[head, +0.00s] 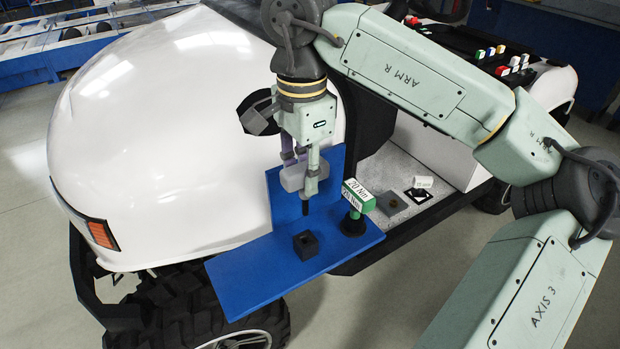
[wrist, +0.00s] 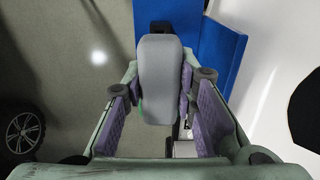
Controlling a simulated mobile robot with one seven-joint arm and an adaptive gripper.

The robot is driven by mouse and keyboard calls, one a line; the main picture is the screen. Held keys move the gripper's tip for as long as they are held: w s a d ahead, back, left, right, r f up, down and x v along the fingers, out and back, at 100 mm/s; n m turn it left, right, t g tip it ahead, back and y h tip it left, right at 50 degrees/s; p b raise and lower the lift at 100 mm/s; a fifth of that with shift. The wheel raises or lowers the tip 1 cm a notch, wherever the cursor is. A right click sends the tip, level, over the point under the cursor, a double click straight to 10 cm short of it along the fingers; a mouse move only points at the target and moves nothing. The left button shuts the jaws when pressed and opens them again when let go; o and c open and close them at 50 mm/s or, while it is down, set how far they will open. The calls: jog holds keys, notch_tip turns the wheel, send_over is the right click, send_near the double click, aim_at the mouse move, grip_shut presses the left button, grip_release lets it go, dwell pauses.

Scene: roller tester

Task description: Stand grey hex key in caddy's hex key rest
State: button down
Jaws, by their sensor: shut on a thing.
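My gripper (head: 302,172) is shut on the grey hex key (head: 291,181), a grey block-like handle with a dark shaft pointing down. The key hangs upright above the blue caddy (head: 245,278), in front of its back plate. In the wrist view the grey hex key (wrist: 160,75) lies between the purple pads of my gripper (wrist: 158,108). A square black holder (head: 306,244) with a dark opening stands on the caddy's shelf, below and apart from the shaft tip. I take it as the hex key rest. The wrist view hides most of the shaft behind the handle.
A green tool marked 20 Nm (head: 357,196) stands in a round black holder (head: 353,225) to the right on the caddy. The white vehicle body (head: 190,140) rises behind and left. Small blocks lie on the grey floor panel (head: 385,165). The shelf's left part is clear.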

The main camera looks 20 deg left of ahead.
aim_at(304, 196)
jog(key=shift+s, duration=0.15)
jog(key=shift+f+b, duration=2.35)
jog(key=shift+f, duration=0.55)
jog(key=shift+f+b, duration=0.2)
jog(key=shift+b, duration=0.1)
jog(key=shift+f+b, duration=1.9)
jog(key=shift+f, duration=0.5)
jog(key=c, duration=1.2)
grip_release()
